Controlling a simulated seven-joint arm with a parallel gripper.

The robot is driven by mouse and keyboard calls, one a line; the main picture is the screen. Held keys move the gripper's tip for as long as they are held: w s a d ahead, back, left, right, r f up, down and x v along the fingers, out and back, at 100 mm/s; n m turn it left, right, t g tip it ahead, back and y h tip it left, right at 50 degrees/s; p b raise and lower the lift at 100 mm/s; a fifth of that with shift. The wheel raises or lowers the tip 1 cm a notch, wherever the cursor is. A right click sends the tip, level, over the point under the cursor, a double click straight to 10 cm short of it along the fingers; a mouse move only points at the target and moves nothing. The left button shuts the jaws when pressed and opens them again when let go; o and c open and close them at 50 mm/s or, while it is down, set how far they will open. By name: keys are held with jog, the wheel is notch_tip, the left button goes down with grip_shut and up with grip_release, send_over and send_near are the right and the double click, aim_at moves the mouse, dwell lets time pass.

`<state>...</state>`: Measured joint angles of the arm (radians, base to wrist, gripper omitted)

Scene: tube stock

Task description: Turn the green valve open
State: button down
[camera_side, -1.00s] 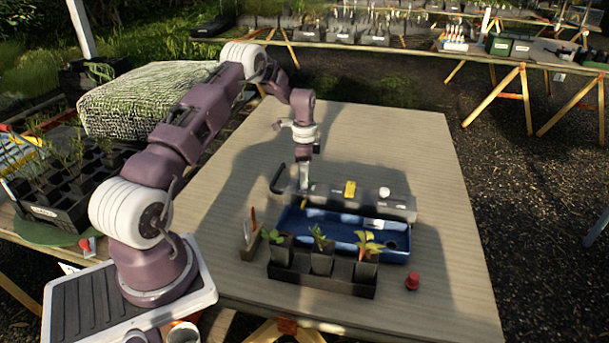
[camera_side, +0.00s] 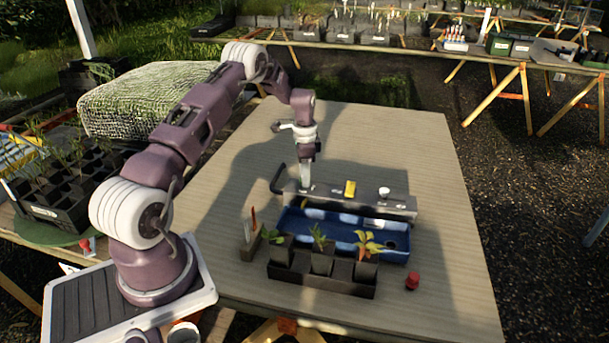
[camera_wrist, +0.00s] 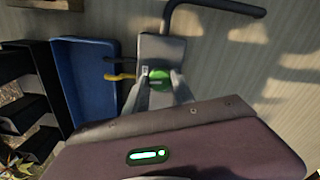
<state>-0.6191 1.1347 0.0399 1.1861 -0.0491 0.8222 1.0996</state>
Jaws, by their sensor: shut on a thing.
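The green valve (camera_wrist: 160,75) is a round green knob on a grey block (camera_wrist: 163,47) in the wrist view. My gripper (camera_wrist: 159,86) has one finger on each side of it and is shut on it. In the side view, my gripper (camera_side: 305,187) points down at the left end of the grey block (camera_side: 325,196), and its fingers hide the green knob. The angle of any mark on the knob is too small to read.
A yellow part (camera_side: 350,188) and a white knob (camera_side: 384,191) sit farther right on the block. A black bent pipe (camera_side: 277,178) is at its left end. A blue tray (camera_side: 400,256), potted seedlings (camera_side: 321,262) and a red knob (camera_side: 412,281) stand in front. The table behind is clear.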

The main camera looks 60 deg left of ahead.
jog(key=n, duration=0.4)
jog(key=shift+n, duration=0.3)
jog(key=n, duration=0.3)
jog(key=shift+n, duration=0.3)
jog(key=n, duration=0.4)
jog(key=shift+r, duration=0.1)
jog(key=shift+n, duration=2.1)
jog(key=c, duration=1.1)
grip_release()
jog(key=shift+o, duration=0.2)
